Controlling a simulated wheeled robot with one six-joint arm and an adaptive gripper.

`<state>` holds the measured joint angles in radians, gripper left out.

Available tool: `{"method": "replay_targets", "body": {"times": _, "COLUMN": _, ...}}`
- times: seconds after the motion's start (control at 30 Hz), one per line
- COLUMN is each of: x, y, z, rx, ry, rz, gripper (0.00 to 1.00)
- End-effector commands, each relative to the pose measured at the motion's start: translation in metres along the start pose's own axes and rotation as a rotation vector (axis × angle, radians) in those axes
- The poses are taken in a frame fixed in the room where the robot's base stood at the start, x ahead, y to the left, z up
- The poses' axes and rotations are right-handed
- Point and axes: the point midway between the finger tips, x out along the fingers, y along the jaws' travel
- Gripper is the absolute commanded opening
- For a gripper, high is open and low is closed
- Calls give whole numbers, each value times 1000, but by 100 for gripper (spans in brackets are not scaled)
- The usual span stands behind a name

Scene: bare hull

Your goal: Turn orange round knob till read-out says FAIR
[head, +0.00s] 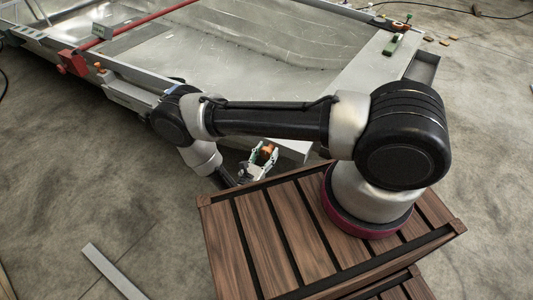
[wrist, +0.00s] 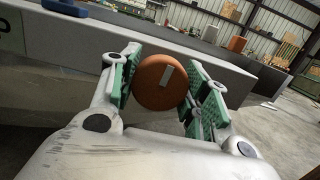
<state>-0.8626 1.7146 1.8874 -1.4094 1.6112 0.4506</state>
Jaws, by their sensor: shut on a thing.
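The orange round knob (wrist: 155,84) shows in the wrist view between the green pads of my gripper (wrist: 160,88). A pale grey mark on its face tilts a little to the right of upright. My gripper is shut on the knob, one finger on each side. In the head view my gripper (head: 261,160) is low beside the pale bench edge, with a bit of the orange knob (head: 267,150) showing between the fingers. No read-out can be read in either view.
A large metal-topped bench (head: 250,45) fills the back, with a red bar (head: 140,22) across its left part. A green-handled item (head: 392,45) lies at its right end. A grey strip (head: 114,271) lies on the concrete floor, which is mostly clear at left.

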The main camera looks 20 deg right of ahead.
Motion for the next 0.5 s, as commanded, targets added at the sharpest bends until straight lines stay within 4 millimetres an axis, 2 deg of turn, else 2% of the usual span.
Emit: {"method": "replay_targets", "body": {"times": 0.5, "x": 0, "y": 0, "z": -1, "rx": -485, "ry": 3, "rz": 55, "gripper": 22}}
